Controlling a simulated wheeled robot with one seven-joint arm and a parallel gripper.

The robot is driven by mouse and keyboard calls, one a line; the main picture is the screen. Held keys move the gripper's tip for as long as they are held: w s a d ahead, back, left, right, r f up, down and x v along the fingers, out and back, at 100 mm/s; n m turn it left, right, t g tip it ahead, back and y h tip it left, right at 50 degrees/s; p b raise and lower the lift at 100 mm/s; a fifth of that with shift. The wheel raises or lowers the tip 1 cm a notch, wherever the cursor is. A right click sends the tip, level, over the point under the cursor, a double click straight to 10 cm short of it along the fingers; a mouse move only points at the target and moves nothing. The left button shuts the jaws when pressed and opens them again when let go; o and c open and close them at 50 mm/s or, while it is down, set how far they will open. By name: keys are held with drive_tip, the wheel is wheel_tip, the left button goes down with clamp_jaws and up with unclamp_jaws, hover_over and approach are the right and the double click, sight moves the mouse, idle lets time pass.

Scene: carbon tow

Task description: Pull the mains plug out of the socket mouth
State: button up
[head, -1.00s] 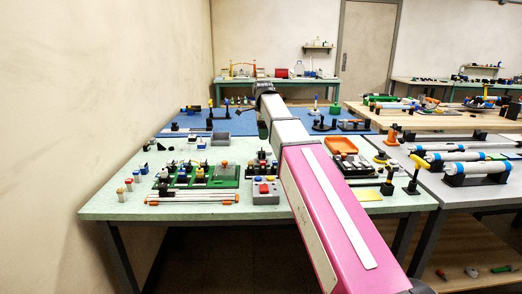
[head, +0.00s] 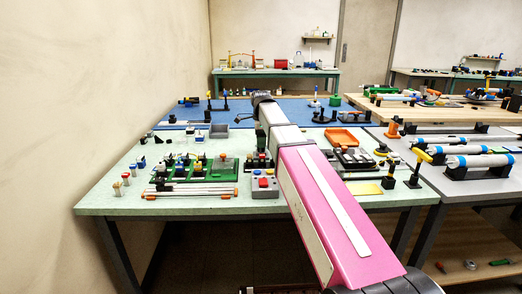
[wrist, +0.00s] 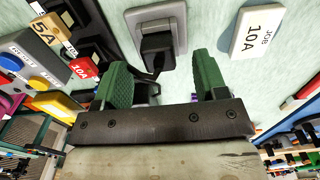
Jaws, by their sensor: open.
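In the wrist view a black mains plug (wrist: 158,50) sits in the grey socket mouth (wrist: 152,14), on the pale green surface. My gripper (wrist: 158,75) shows as two green ribbed fingers on a dark bar. The fingers are apart, one left and one right of the plug, with the plug's body just beyond and between them. No contact between fingers and plug shows.
In the wrist view a white "JOB 10A" card (wrist: 257,30) lies right of the socket. Dark blocks crowd the upper left.

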drive_tip(key=shift+f, duration=1.45)
drive_tip(key=c, duration=1)
drive_tip(key=shift+r, duration=0.15)
drive_tip(key=shift+r, duration=0.45)
drive_tip(key=r, duration=0.2)
drive_tip(key=s+r, duration=0.1)
drive_tip(key=shift+a+r, duration=0.25)
drive_tip(key=shift+s+a+r, duration=0.9)
drive_tip(key=shift+s+r, duration=0.6)
drive_tip(key=shift+r, duration=0.05)
drive_tip(key=shift+s+a+r, duration=0.95)
drive_tip(key=shift+s+r, duration=0.6)
drive_tip(key=shift+r, duration=0.05)
drive_tip(key=shift+s+a+r, duration=0.9)
drive_tip(key=shift+s+r, duration=0.6)
drive_tip(key=shift+r, duration=0.05)
